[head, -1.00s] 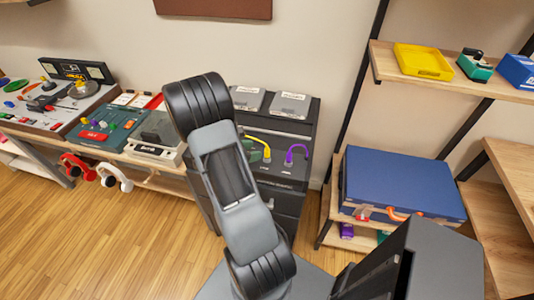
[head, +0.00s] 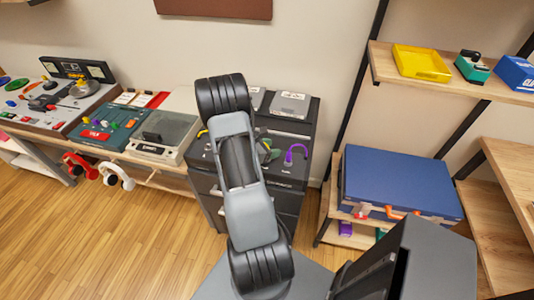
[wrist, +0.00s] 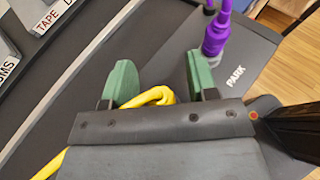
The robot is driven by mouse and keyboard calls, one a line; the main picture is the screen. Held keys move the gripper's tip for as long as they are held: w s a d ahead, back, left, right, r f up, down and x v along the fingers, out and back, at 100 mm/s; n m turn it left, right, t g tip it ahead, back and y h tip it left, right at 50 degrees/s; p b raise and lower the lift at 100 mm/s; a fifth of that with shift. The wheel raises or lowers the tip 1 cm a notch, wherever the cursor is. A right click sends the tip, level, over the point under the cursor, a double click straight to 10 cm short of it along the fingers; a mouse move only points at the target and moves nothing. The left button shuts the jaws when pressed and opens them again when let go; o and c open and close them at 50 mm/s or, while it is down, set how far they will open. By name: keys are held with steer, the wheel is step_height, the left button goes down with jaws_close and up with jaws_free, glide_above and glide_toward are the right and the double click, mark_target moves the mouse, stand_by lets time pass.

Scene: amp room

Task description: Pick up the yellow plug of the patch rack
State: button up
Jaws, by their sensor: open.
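The yellow plug's cable (wrist: 158,96) shows in the wrist view as a bent yellow piece at the base of my gripper, between its fingers. More yellow runs out at the lower left; the plug's tip is hidden by the gripper body. My gripper (wrist: 161,80) is open, its two green fingertips apart on either side of the yellow bend, with no visible grip on it. In the head view my arm covers most of the yellow plug and the gripper. The patch rack (head: 293,178) is the dark cabinet top beneath.
A purple plug (wrist: 217,36) stands close beyond my right finger, beside the PARK label; it also shows in the head view (head: 290,153). Grey labelled boxes (head: 290,104) sit at the rack's back. A blue case (head: 400,182) lies on the shelf to the right.

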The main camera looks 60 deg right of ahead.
steer(key=shift+c, duration=0.4)
jaws_close()
steer(key=shift+r, duration=0.1)
steer(key=shift+r, duration=0.5)
steer(key=w+a+r+b, duration=0.2)
steer(key=w+a+r, duration=0.1)
steer(key=a+r, duration=0.8)
steer(key=a, duration=0.2)
steer(key=shift+a+r, duration=0.35)
steer(key=shift+r, duration=0.05)
